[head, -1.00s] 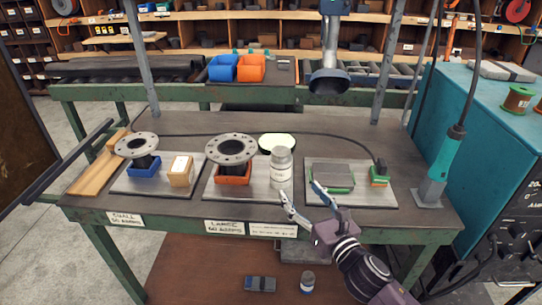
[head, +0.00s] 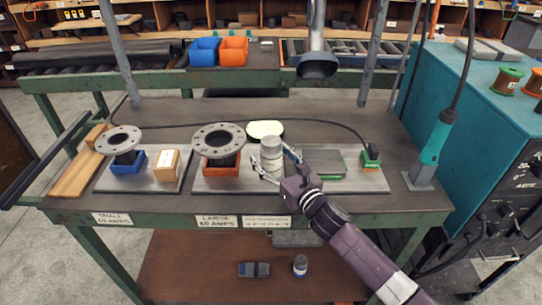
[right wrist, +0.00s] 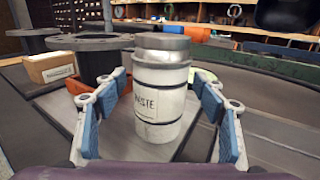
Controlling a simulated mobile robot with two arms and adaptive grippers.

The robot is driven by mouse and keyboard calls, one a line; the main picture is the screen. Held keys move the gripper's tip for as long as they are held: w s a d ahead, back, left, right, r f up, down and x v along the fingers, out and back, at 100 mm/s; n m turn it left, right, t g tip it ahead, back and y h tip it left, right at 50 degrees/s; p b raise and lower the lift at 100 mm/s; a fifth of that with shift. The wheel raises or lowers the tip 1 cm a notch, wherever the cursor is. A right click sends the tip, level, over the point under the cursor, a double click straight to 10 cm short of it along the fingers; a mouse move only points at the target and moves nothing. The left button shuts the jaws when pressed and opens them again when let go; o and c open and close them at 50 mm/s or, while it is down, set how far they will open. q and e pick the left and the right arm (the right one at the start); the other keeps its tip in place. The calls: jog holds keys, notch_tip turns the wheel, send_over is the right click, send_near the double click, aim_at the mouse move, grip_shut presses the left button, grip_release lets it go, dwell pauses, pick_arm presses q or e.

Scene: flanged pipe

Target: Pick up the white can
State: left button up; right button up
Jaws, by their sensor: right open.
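The white can (head: 271,156) stands upright on the middle metal plate, just right of the large flanged pipe. It has a grey metal lid and a label, partly readable as "...STE". In the right wrist view the can (right wrist: 160,100) stands between the two blue-padded fingers of my right gripper (right wrist: 160,118), with a visible gap on each side. In the head view my right gripper (head: 278,168) reaches the can from the front right, fingers spread around it. My left gripper is not in view.
The large flanged pipe (head: 219,141) in an orange holder stands close left of the can. A small flanged pipe (head: 119,140) and a cardboard box (head: 166,165) are further left. A grey block (head: 322,163) lies right. A teal-handled tool (head: 437,138) stands at the right end.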

jog(key=shift+w, duration=0.15)
jog(key=c, duration=1.5)
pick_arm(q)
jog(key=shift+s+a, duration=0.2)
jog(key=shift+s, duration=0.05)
pick_arm(e)
jog(key=shift+r, duration=0.1)
jog(key=shift+c, duration=0.3)
